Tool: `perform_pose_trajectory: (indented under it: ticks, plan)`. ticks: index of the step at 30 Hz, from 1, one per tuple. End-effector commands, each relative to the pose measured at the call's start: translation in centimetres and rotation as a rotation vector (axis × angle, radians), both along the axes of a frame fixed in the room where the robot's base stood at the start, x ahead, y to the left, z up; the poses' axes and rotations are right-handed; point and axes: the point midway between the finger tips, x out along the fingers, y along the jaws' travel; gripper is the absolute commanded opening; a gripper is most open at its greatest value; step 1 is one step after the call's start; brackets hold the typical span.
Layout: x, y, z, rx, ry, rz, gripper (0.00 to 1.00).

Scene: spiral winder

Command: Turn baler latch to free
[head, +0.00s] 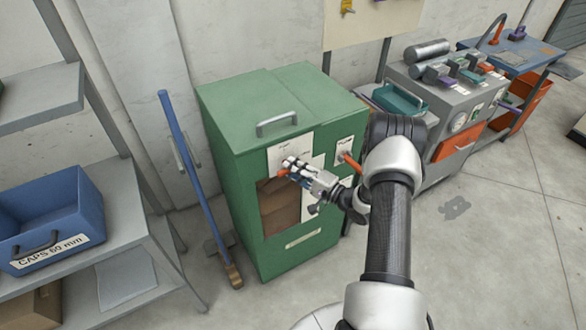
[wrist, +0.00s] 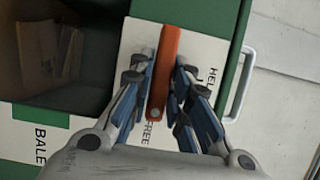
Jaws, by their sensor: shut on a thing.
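The baler is a green cabinet (head: 280,100) with a lid handle on top and a dark front opening with brown contents. Its latch is an orange bar (head: 283,172) on a white label plate above that opening. In the wrist view the orange latch (wrist: 165,70) lies between my fingers, its lower end beside the word FREE. The word HELD, partly covered, is on the right of the plate. The bar lies roughly level across the baler front. My gripper (head: 289,169) is shut on the latch, and its blue-padded fingers (wrist: 158,98) flank it on both sides.
A second orange lever (head: 350,160) sits on another plate, right of my gripper. A blue-handled broom (head: 190,165) leans left of the baler. A shelf with a blue bin (head: 50,220) is at left. A grey machine bench (head: 470,95) stands at right. Floor at lower right is clear.

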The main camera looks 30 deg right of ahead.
Motion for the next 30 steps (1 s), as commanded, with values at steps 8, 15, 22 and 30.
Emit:
perform_pose_trajectory:
  ticks: [8,15,22,30]
  plan:
    - [0.0,0.0,0.0,-0.001,0.001,-0.001,0.27]
    - [0.0,0.0,0.0,-0.001,0.000,0.000,0.35]
    - [-0.2,-0.2,0.0,-0.001,0.001,-0.002,0.35]
    - [-4.1,-2.1,0.0,0.000,0.000,-0.006,0.35]
